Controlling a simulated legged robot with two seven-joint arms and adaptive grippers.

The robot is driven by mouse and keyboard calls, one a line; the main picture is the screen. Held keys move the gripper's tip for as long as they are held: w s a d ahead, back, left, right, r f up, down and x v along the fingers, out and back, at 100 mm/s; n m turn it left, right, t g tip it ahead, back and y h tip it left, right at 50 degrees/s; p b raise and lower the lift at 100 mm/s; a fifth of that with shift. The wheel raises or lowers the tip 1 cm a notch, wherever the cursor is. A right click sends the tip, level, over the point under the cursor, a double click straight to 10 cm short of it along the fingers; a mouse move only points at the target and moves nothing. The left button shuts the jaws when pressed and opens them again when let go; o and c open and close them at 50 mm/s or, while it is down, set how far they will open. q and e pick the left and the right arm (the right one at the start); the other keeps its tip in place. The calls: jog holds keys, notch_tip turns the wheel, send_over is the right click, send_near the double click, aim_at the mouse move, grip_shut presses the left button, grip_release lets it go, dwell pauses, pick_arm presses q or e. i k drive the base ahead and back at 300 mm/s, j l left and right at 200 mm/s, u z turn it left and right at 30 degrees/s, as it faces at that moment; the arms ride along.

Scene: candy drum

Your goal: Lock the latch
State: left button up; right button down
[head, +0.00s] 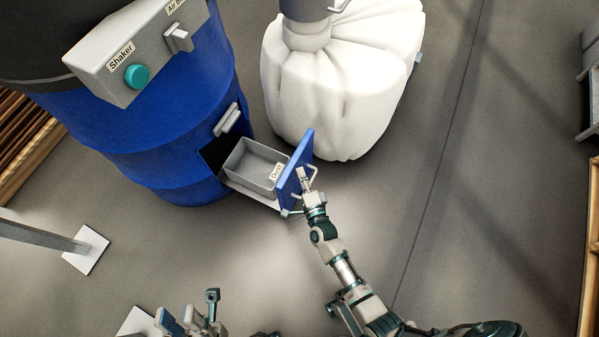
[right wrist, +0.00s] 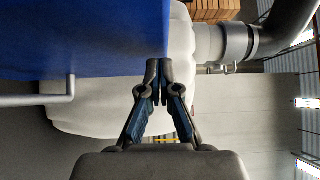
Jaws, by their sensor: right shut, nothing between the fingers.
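A blue drum (head: 165,130) has an opening low on its side, with a grey latch (head: 228,119) just above it. A grey drawer bin labelled Dust (head: 252,165) is pulled out of the opening. Its blue front panel (head: 295,170) has a metal handle (head: 291,212). My right gripper (head: 304,176) is shut and empty, close to the outer face of that panel; I cannot tell whether it touches. In the right wrist view its fingertips (right wrist: 152,78) meet beside the blue panel (right wrist: 80,40), with the handle (right wrist: 55,99) to the left. My left gripper (head: 190,312) is open and empty at the bottom edge.
A grey control box with a teal Shaker button (head: 137,76) is on the drum's upper side. A large white bag (head: 340,90) stands right behind the drawer. A grey post with a white foot (head: 90,248) stands at left.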

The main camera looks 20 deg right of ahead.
aim_at(226, 124)
jog(key=i+j, duration=0.8)
jog(key=j, duration=0.15)
